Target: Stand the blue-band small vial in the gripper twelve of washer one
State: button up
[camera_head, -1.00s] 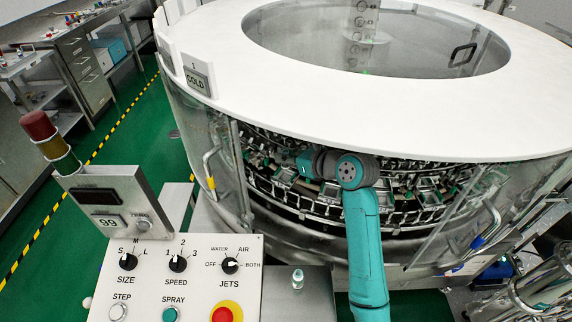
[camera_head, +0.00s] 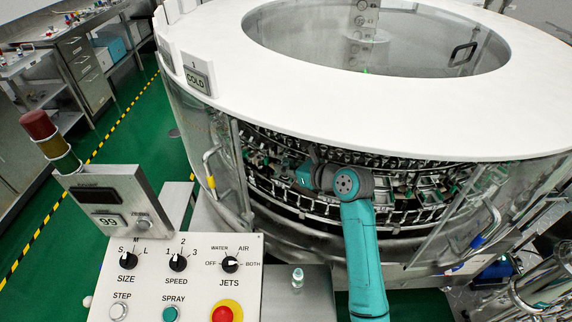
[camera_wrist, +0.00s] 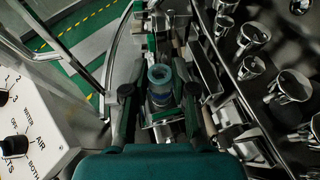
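In the wrist view, a small clear vial with a blue ring (camera_wrist: 160,76) stands near the middle, mouth toward the camera. Its lower part is at a metal washer holder (camera_wrist: 163,116); I cannot tell how firmly it is seated. My gripper (camera_wrist: 159,91) has its two dark fingers on either side of the vial, with a visible gap on each side, so it looks open. In the head view my gripper end (camera_head: 304,174) reaches through the washer's front opening and hides the vial. The washer (camera_head: 400,115) has a white ring top. The holder's number is not readable.
Rows of metal holders (camera_head: 420,190) line the washer's opening. Metal cups (camera_wrist: 252,38) lie to the right in the wrist view. A control panel (camera_head: 180,280) stands at the front left. Another small vial (camera_head: 297,278) stands on a grey ledge beside it.

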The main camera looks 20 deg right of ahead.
jog(key=shift+r, duration=0.1)
jog(key=shift+r, duration=0.3)
jog(key=v, duration=1.2)
